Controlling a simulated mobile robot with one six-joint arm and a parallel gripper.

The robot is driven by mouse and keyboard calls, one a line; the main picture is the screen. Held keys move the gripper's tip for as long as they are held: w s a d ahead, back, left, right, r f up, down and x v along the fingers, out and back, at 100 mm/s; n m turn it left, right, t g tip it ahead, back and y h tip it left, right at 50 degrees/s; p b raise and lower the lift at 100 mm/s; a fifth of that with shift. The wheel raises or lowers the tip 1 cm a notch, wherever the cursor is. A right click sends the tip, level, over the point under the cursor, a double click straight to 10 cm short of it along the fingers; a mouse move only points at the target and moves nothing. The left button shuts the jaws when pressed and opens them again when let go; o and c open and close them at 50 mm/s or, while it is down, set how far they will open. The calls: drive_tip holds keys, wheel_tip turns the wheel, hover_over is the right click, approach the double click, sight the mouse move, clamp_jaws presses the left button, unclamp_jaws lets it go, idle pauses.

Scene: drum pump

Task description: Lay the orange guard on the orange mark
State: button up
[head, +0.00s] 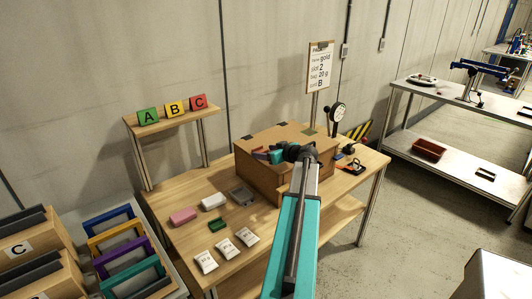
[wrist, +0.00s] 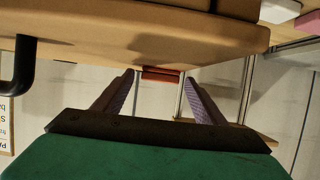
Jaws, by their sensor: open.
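My gripper (head: 258,154) is at the brown box (head: 262,178) on the wooden table in the head view. In the wrist view its two purple fingers (wrist: 159,77) stand apart. A small orange-red piece (wrist: 160,75) shows between the fingertips, by the edge of a brown surface (wrist: 150,35). It may be the orange guard; I cannot tell for sure, nor whether the fingers touch it. I cannot make out the orange mark in either view; my arm hides part of the box.
Pink (head: 184,216) and white (head: 213,202) blocks and several white packets (head: 226,249) lie on the table (head: 180,250). A dial on a stand (head: 336,117) and a sign (head: 320,68) rise behind the box. A small shelf (head: 172,120) bears lettered cards. Coloured frames (head: 125,250) stand at left.

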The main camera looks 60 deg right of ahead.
drive_tip(key=shift+r, duration=0.15)
drive_tip(key=b+v, duration=0.3)
drive_tip(key=v, duration=0.9)
drive_tip(key=shift+a+b, duration=0.1)
drive_tip(key=shift+b, duration=0.3)
